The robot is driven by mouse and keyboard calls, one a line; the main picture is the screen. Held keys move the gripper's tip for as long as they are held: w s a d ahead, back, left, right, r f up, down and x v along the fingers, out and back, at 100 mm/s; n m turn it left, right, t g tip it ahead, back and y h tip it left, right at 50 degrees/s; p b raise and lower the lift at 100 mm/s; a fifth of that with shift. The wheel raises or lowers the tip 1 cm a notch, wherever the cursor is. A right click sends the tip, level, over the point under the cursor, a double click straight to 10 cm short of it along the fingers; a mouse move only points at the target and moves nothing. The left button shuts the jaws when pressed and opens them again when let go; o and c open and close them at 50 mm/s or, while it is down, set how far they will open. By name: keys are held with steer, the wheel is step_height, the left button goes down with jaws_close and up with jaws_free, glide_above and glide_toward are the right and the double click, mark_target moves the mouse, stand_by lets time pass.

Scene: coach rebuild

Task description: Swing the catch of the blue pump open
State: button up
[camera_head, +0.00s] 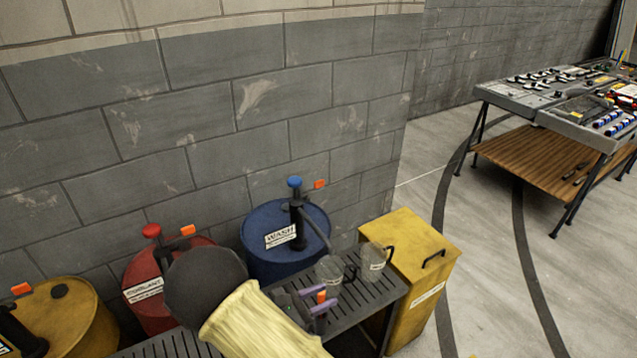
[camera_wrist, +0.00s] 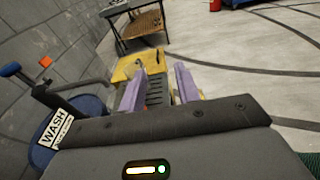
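The blue pump (camera_head: 297,225) stands on a blue drum (camera_head: 262,232) labelled WASH. It has a blue knob (camera_head: 295,182) on top and a dark spout slanting down right. A small orange tab (camera_head: 319,184), perhaps its catch, shows by the wall right of the knob. In the wrist view, the knob (camera_wrist: 10,69) and orange tab (camera_wrist: 45,61) are at the far left. My gripper (camera_head: 333,296) is over the slatted bench, in front of and right of the pump, apart from it. Its purple fingers (camera_wrist: 160,78) are spread with nothing held between them.
Two clear jugs (camera_head: 330,269) (camera_head: 372,262) stand on the slatted bench (camera_head: 372,303) near my gripper. A yellow bin (camera_head: 413,250) stands right. A red drum (camera_head: 150,312) and yellow drum (camera_head: 62,318) are left. The wall is close behind. Open floor lies right.

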steer(key=s+d+r+m+g+y+p, duration=0.75)
steer(key=d+r+m+g, duration=0.35)
steer(key=d+m, duration=0.2)
steer(key=s+d+r+m+t+y+p, duration=0.1)
steer(key=d+r+m+t+y+p, duration=0.1)
steer(key=r+m, duration=0.4)
steer(key=s+d+r+m+t+y+p, duration=0.1)
steer(key=d+r+m+t+y+p, duration=0.1)
steer(key=r+m, duration=0.3)
steer(key=shift+s+d+r+m+y+p, duration=0.4)
steer(key=shift+r+y+p, duration=0.2)
steer(key=shift+r+y, duration=0.25)
steer(key=shift+a, duration=0.1)
